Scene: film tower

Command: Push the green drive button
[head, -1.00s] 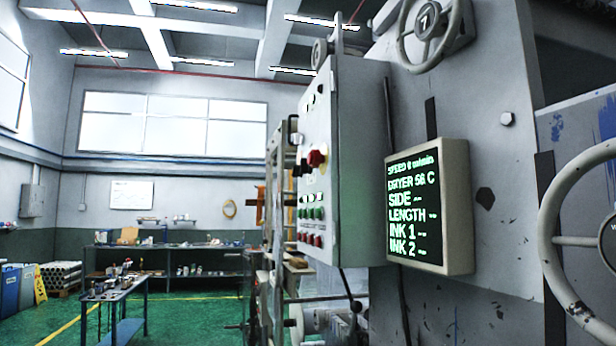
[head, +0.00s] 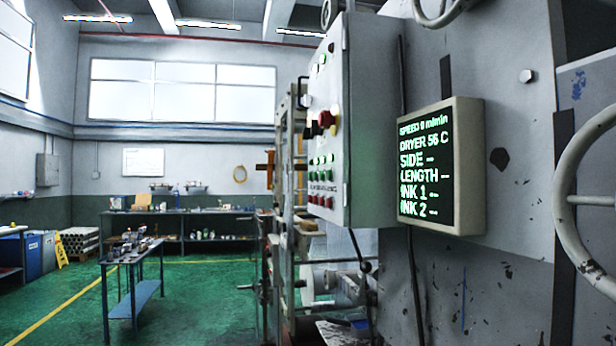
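The control cabinet (head: 374,120) is in the middle of the head view, seen at a steep angle. Its panel face (head: 325,80) points left. Rows of small green buttons (head: 322,160) sit at mid-height on the panel. Red buttons (head: 322,201) form a row below them, and a larger red knob (head: 327,119) sticks out above. Which green button is the drive button cannot be told, as the labels are too small. Neither of my grippers is in view.
A screen (head: 440,166) right of the cabinet shows speed and dryer readings. A large handwheel (head: 568,195) stands at the right edge. A narrow table (head: 150,287) with small items stands left. Green floor (head: 205,310) is clear between the table and the machine.

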